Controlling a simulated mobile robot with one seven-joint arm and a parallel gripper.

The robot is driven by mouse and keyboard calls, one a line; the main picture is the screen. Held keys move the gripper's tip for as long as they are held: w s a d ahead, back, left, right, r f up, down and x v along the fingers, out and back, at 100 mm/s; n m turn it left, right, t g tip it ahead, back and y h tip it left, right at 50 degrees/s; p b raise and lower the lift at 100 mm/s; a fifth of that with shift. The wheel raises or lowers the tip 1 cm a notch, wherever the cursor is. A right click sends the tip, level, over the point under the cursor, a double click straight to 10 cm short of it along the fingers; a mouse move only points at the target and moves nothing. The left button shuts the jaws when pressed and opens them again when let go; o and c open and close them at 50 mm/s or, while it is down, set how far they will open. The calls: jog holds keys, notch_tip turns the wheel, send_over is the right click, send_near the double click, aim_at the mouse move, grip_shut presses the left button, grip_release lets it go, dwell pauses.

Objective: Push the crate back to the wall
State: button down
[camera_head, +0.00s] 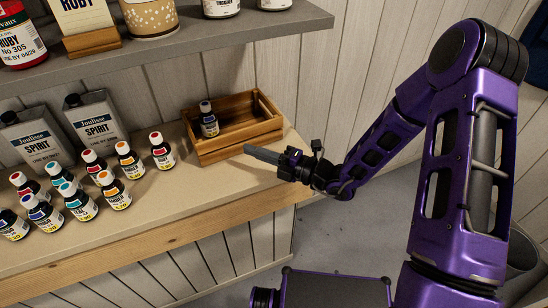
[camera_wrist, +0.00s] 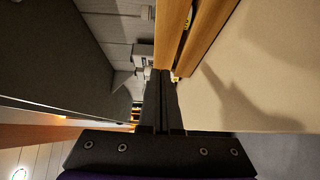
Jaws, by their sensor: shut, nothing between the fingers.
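The wooden slatted crate (camera_head: 225,148) sits upright on the right end of the counter, near the plank wall (camera_head: 232,70). Any gap behind it is hard to judge. One small dark bottle (camera_head: 209,122) stands inside its left part. My gripper (camera_head: 248,150) is shut and empty, low over the counter at the crate's front side, pointing left. In the wrist view the shut fingers (camera_wrist: 161,88) lie close beside the crate's wooden slats (camera_wrist: 172,30). I cannot tell whether they touch.
Several small ink bottles (camera_head: 122,160) stand on the counter (camera_head: 165,205) left of the crate, with two spirit cans (camera_head: 98,125) behind. A grey shelf (camera_head: 170,43) with jars overhangs the back left. Bare counter lies in front of the crate.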

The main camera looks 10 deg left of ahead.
aim_at(252, 128)
jog(key=shift+w+a, duration=0.35)
jog(key=shift+w, duration=0.3)
jog(key=shift+w+a, duration=0.4)
jog(key=shift+w, duration=0.2)
jog(key=shift+w+a, duration=0.35)
jog(key=shift+w, duration=0.3)
jog(key=w+a, duration=0.1)
jog(key=w, duration=0.1)
jog(key=w+a, duration=0.1)
jog(key=w+p, duration=0.1)
jog(key=w, duration=0.1)
jog(key=shift+w+a, duration=0.3)
jog(key=shift+a, duration=0.1)
